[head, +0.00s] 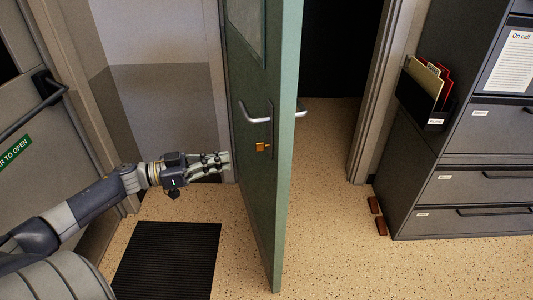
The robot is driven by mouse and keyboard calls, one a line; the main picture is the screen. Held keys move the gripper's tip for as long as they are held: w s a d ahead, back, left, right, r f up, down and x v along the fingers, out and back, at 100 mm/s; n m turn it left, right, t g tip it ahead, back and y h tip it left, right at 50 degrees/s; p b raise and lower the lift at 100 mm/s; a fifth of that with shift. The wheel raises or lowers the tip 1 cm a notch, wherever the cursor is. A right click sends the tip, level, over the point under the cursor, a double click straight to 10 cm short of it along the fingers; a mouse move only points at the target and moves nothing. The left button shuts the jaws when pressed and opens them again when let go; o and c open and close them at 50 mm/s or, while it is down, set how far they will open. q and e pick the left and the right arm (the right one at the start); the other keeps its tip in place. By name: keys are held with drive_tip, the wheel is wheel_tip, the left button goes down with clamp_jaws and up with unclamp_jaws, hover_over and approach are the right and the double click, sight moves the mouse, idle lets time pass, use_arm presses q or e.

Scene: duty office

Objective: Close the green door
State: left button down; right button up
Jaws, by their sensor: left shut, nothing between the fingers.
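The green door (258,190) stands ajar in the middle of the head view, its edge turned toward me. It has a silver lever handle (256,112) on its left face, with a brass-coloured piece (262,147) below it. Another lever end (301,111) shows on the right side. My left gripper (224,162) comes in from the left at about the height of the brass piece. It is shut and empty, just left of the door's left face. I cannot tell whether it touches the door. My right gripper is not in view.
A dark doorway (338,55) opens right of the door. A grey filing cabinet (405,170) with a folder holder (422,95) stands at the right, with two brown wedges (376,205) by its foot. A black mat (168,262) lies at lower left. A grey door with a push bar (35,110) is far left.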

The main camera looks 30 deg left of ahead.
sight(277, 151)
use_arm(q)
drive_tip(key=p+x, duration=0.1)
drive_tip(key=x, duration=1.2)
drive_tip(key=shift+a, duration=0.15)
drive_tip(key=shift+w, duration=0.15)
